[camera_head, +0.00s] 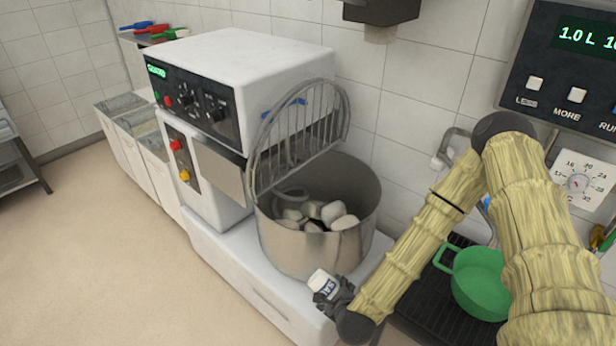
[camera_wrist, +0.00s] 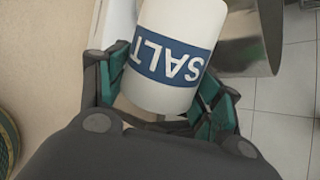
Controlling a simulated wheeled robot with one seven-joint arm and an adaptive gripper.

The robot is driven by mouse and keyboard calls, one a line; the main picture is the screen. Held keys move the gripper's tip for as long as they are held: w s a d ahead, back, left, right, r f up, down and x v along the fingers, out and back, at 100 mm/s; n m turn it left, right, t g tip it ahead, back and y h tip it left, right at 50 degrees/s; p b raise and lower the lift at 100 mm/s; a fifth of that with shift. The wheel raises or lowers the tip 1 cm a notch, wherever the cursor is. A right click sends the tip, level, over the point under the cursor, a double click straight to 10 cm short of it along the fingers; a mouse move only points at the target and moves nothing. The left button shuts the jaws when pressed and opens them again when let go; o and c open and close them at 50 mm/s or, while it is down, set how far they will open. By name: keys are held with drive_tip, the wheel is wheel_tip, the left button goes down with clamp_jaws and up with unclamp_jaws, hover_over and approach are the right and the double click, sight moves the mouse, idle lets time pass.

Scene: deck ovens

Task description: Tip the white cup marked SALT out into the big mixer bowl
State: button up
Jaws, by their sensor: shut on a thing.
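The white cup with a blue SALT band (camera_head: 322,282) is in my gripper (camera_head: 338,295), in front of the big mixer bowl and below its rim. In the wrist view the cup (camera_wrist: 178,50) sits between the two green-padded fingers of my gripper (camera_wrist: 165,98), which is shut on it. The lettering appears upside down there. The inside of the cup is hidden. The big steel mixer bowl (camera_head: 290,245) stands on the mixer's base and holds several pale lumps. In the wrist view, part of a grey metal surface (camera_wrist: 250,40) shows behind the cup.
The mixer's wire guard (camera_head: 298,135) stands raised over the bowl's left and back side. The white mixer body (camera_head: 240,70) is behind. Open floor (camera_head: 110,240) lies at left.

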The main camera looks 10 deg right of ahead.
drive_tip(key=w+r+b, duration=0.2)
drive_tip(key=w+b, duration=0.6)
drive_tip(key=b, duration=0.5)
drive_tip(key=shift+w+a+r+b, duration=0.2)
drive_tip(key=shift+a+r+b, duration=0.1)
drive_tip(key=shift+a+b, duration=0.1)
drive_tip(key=shift+w+d+r, duration=0.1)
drive_tip(key=shift+d, duration=0.1)
